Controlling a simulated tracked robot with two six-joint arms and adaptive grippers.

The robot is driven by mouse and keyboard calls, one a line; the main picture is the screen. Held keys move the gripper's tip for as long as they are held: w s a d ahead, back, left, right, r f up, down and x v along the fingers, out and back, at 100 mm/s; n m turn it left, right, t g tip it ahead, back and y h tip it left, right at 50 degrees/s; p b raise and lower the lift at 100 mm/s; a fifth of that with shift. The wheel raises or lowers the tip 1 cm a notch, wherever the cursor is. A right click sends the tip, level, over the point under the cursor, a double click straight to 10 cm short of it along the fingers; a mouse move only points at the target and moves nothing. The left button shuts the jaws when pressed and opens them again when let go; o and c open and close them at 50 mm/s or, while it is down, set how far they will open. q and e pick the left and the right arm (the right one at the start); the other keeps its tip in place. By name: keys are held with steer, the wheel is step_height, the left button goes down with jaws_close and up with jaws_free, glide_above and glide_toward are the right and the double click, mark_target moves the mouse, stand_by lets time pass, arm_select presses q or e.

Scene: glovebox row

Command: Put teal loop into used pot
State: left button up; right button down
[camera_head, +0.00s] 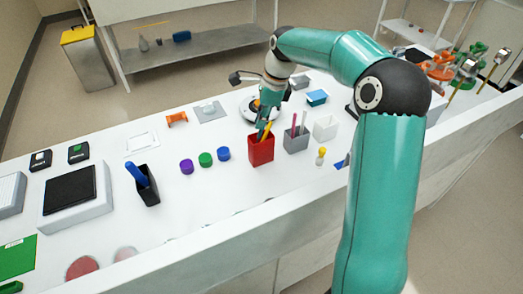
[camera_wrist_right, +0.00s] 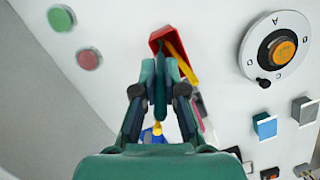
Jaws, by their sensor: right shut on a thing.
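My right gripper (camera_head: 264,118) is over the red pot in the head view, pointing down. In the right wrist view the right gripper (camera_wrist_right: 160,78) is shut on a slim teal piece, the teal loop (camera_wrist_right: 160,95), held upright between the fingers. The loop's far end is at the red pot (camera_wrist_right: 158,35); I cannot tell how far it reaches inside. The red pot (camera_head: 261,152) stands upright on the white bench with a yellow stick (camera_wrist_right: 181,62) leaning in it. No label shows which pot is the used one. My left gripper is not in view.
A grey pot (camera_head: 296,142) with pink sticks and a white box (camera_head: 326,128) stand right of the red pot. A black pot (camera_head: 148,190) holds a blue stick. Purple (camera_head: 186,167), green (camera_head: 205,159) and blue (camera_head: 224,154) caps lie left. A round dial device (camera_wrist_right: 275,80) is close by.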

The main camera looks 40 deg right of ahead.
steer(key=c, duration=1.2)
jaws_free()
steer(key=shift+r, duration=0.1)
steer(key=v, duration=1.1)
steer(key=shift+s+d+r, duration=0.1)
steer(key=shift+s+r, duration=0.05)
steer(key=shift+r, duration=0.2)
steer(key=shift+s, duration=0.1)
